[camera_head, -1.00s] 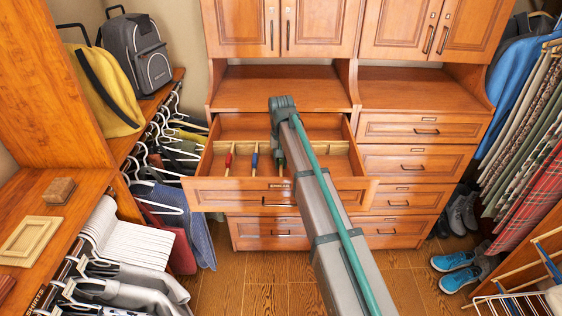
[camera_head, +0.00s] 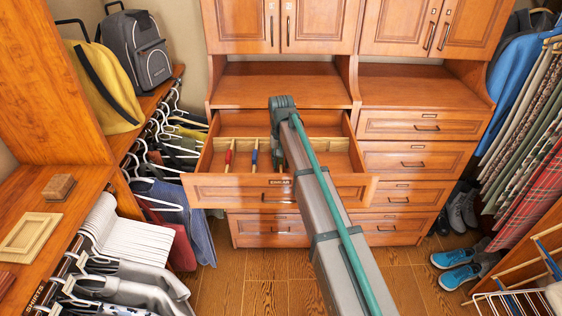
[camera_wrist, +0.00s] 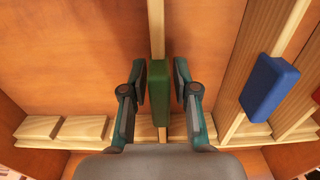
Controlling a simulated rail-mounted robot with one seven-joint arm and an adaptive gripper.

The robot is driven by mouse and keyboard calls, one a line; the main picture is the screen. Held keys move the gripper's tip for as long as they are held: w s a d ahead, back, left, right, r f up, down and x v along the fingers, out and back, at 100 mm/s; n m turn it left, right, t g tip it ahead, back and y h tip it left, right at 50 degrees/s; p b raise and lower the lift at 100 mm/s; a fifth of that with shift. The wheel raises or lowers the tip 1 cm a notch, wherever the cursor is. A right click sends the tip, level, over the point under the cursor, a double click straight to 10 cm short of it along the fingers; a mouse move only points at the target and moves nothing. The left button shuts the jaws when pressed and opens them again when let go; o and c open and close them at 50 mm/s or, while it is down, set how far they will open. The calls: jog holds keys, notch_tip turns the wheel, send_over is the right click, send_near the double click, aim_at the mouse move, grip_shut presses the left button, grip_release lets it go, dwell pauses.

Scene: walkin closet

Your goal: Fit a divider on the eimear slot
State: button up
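The open drawer (camera_head: 330,190) has a front label (camera_head: 280,182) that seems to read EIMEAR. Inside it, a divider with a green grip (camera_wrist: 159,92) has its pale wooden strip (camera_wrist: 157,28) running across the drawer floor. My gripper (camera_wrist: 160,88) is open, with one finger on each side of the green grip and a small gap at each side. In the head view my arm hides most of the gripper (camera_head: 279,160) and the green grip. The divider's lower end at the slotted rail is partly hidden by the grip.
Dividers with a blue grip (camera_wrist: 269,88) and a red grip (camera_head: 229,155) stand in the drawer to the left in the head view. Slotted blocks (camera_wrist: 84,128) with narrow gaps line the drawer edge on the other side. Hanging clothes (camera_head: 160,205) flank the drawer at left.

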jog(key=shift+o, duration=0.6)
notch_tip(320, 180, up, 11)
jog(key=shift+f, duration=0.15)
jog(key=shift+r, duration=0.65)
